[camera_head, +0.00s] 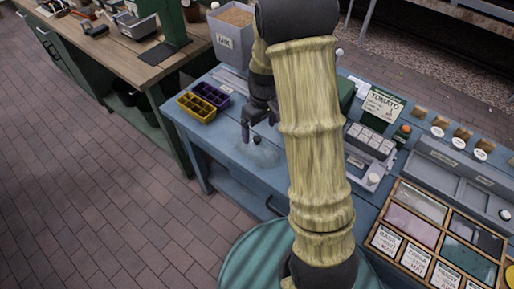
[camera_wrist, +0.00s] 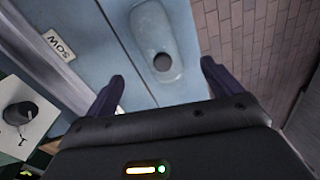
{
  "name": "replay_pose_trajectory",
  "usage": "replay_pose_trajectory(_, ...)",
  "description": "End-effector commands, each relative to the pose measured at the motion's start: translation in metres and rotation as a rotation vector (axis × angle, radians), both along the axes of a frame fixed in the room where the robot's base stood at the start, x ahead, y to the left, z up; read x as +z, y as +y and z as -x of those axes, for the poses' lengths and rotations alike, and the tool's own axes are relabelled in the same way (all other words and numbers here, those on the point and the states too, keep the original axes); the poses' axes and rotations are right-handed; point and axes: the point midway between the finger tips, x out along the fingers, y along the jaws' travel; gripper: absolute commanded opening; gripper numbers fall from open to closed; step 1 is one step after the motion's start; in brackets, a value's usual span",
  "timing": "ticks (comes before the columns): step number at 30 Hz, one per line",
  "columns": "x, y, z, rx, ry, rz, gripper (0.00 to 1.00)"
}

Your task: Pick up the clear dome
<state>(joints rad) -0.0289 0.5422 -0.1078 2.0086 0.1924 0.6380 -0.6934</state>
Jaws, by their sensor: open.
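The clear dome (camera_wrist: 153,28) stands on the blue bench top, a see-through oblong cover with a round dark knob (camera_wrist: 163,62) on it. In the head view the dome (camera_head: 262,156) is faint, near the front edge of the bench, with its dark knob showing. My gripper (camera_wrist: 160,86) is open and empty in the wrist view, its two dark fingers apart on either side of the line to the knob. In the head view my gripper (camera_head: 258,124) hangs just above the dome, partly hidden by my arm. I see no contact with the dome.
Purple and yellow seed trays (camera_head: 203,101) sit left of the dome on the blue bench (camera_head: 200,135). A grey bin (camera_head: 232,38) stands behind. A TOMATO sign (camera_head: 382,105), a grey cell tray (camera_head: 370,140) and a wooden case (camera_head: 402,252) lie to the right. A wooden workbench (camera_head: 130,45) is at upper left.

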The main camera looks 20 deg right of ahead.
Motion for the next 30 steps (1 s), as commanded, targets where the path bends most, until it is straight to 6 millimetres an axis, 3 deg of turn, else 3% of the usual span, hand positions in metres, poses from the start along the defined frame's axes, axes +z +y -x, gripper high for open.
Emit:
replay_pose_trajectory(6, -0.033, 0.002, 0.002, 0.000, 0.002, 0.000, 0.90)
replay_pose_trajectory(20, -0.042, 0.003, 0.001, 0.001, 0.001, 0.000, 0.90)
replay_pose_trajectory(30, -0.084, 0.006, 0.001, 0.002, 0.003, -0.001, 0.90)
